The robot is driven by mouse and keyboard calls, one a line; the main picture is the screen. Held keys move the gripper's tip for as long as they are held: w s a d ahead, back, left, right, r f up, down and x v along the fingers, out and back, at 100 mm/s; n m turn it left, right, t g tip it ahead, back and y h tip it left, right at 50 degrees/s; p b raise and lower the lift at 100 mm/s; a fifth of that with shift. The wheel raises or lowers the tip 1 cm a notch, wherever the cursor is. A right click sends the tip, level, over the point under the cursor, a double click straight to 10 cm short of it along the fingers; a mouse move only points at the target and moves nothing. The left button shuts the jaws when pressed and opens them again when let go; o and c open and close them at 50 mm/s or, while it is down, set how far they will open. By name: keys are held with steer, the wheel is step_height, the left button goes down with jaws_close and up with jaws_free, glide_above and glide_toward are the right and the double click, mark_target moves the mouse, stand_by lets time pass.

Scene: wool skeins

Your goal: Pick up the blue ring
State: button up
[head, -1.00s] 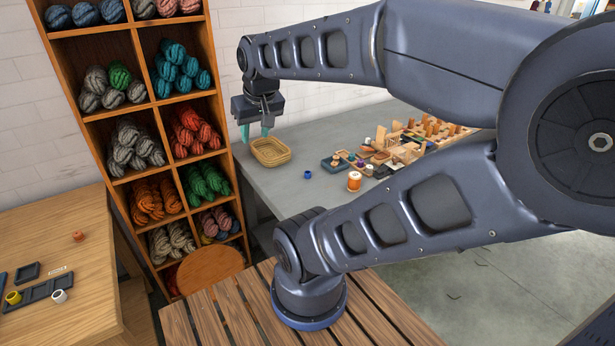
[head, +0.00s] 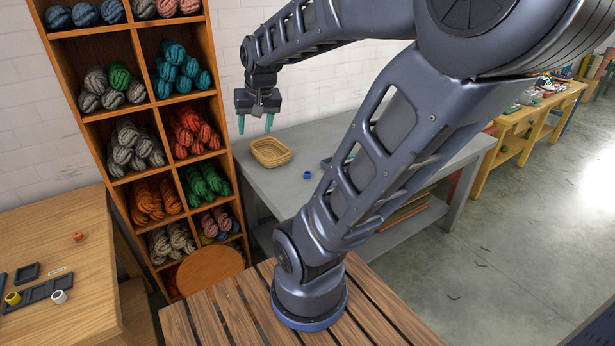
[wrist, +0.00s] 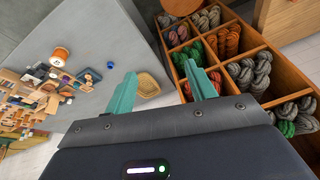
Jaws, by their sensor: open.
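The small blue ring (head: 307,174) stands on the grey table, to the right of a wicker basket. It also shows in the wrist view (wrist: 110,65), above and left of the basket. My gripper (head: 255,124) is open and empty, with its two teal fingers pointing down. It is above the table's back left part, over or near the basket, and apart from the ring. In the wrist view its fingers (wrist: 163,92) are spread, with nothing between them but the basket's edge further off.
The wicker basket (head: 271,152) sits on the grey table (head: 277,190). A tall wooden shelf (head: 229,150) of wool skeins stands left of it. An orange spool (wrist: 60,54) and many wooden pieces crowd the table beyond the ring. A wooden table (head: 80,240) is at the left.

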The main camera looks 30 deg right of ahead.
steer(key=w+d+f+m, duration=0.4)
steer(key=w+d+f, duration=0.1)
steer(key=w, duration=0.4)
steer(key=m+g+h, duration=0.4)
steer(key=m+h, duration=0.1)
steer(key=m, duration=0.5)
glide_above(306, 178)
steer(key=w+a, duration=0.1)
step_height(306, 178, down, 28)
steer(key=shift+f, duration=0.25)
steer(key=shift+x, duration=2.9)
steer(key=shift+a, duration=0.2)
steer(key=c, duration=1)
